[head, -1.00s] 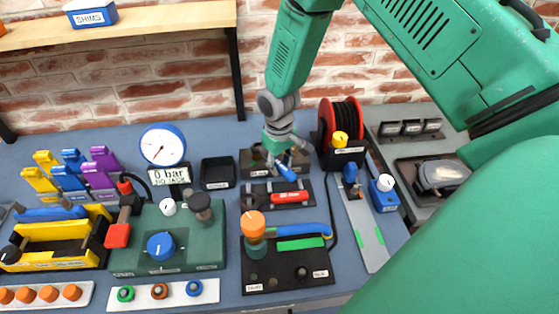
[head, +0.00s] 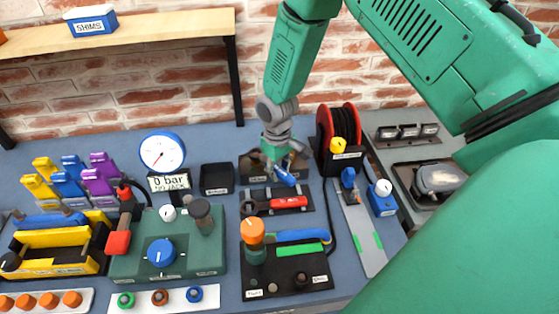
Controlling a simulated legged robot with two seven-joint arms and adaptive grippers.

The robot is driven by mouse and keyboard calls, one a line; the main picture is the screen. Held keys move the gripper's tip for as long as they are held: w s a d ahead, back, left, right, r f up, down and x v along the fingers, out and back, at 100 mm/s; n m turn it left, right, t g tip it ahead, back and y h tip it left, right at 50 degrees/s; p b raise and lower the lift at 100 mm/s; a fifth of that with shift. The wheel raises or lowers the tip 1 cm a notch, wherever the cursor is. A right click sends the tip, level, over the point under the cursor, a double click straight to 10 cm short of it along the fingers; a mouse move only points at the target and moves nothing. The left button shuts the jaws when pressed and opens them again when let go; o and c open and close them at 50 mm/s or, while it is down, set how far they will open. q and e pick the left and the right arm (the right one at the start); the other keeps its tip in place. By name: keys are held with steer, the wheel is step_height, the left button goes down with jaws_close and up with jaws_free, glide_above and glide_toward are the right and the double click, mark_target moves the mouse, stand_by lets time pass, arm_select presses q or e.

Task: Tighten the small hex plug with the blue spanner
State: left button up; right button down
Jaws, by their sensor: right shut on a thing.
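My right gripper (head: 281,163) reaches down from the top centre, at the black plug block (head: 250,170) at the back of the bench. It is shut on the blue spanner, whose blue handle (head: 285,177) sticks out towards the front, tilted. The spanner's head is hidden by the gripper and the block. The small hex plug cannot be made out; I cannot tell whether the spanner sits on it. My left gripper is not in view.
A red-handled spanner (head: 290,202) lies in a black tray just in front. A red hose reel (head: 338,133) stands close to the right. A black box (head: 217,179) and a gauge (head: 162,152) stand to the left. An orange-topped pump (head: 254,232) is nearer the front.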

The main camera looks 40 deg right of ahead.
steer(key=shift+f+b, duration=0.55)
steer(key=shift+f, duration=0.45)
stand_by(0.8)
steer(key=shift+a, duration=0.15)
steer(key=shift+w+a+m+p, duration=0.15)
steer(key=shift+a+m+p, duration=0.05)
steer(key=shift+a+m, duration=0.7)
steer(key=shift+w+a+m+p, duration=0.15)
steer(key=shift+a+m, duration=0.5)
steer(key=shift+m, duration=0.35)
steer(key=shift+w+a+m, duration=0.35)
steer(key=shift+a+m, duration=0.3)
steer(key=shift+m, duration=0.15)
steer(key=shift+w+a+m, duration=0.3)
steer(key=shift+a+m, duration=0.35)
steer(key=shift+m, duration=0.15)
steer(key=shift+w+a+m, duration=0.55)
steer(key=shift+a+m, duration=0.15)
steer(key=shift+m, duration=0.3)
steer(key=shift+w+a+m, duration=0.65)
steer(key=shift+w+m, duration=0.1)
steer(key=shift+m, duration=0.35)
steer(key=shift+w+a+m+b, duration=0.25)
steer(key=shift+w+a+m, duration=0.15)
steer(key=shift+w+m, duration=0.4)
steer(key=shift+w+a+m+b, duration=0.3)
steer(key=shift+w+m, duration=0.3)
steer(key=shift+m, duration=0.4)
steer(key=shift+s+f+n, duration=0.1)
steer(key=shift+s+n, duration=0.3)
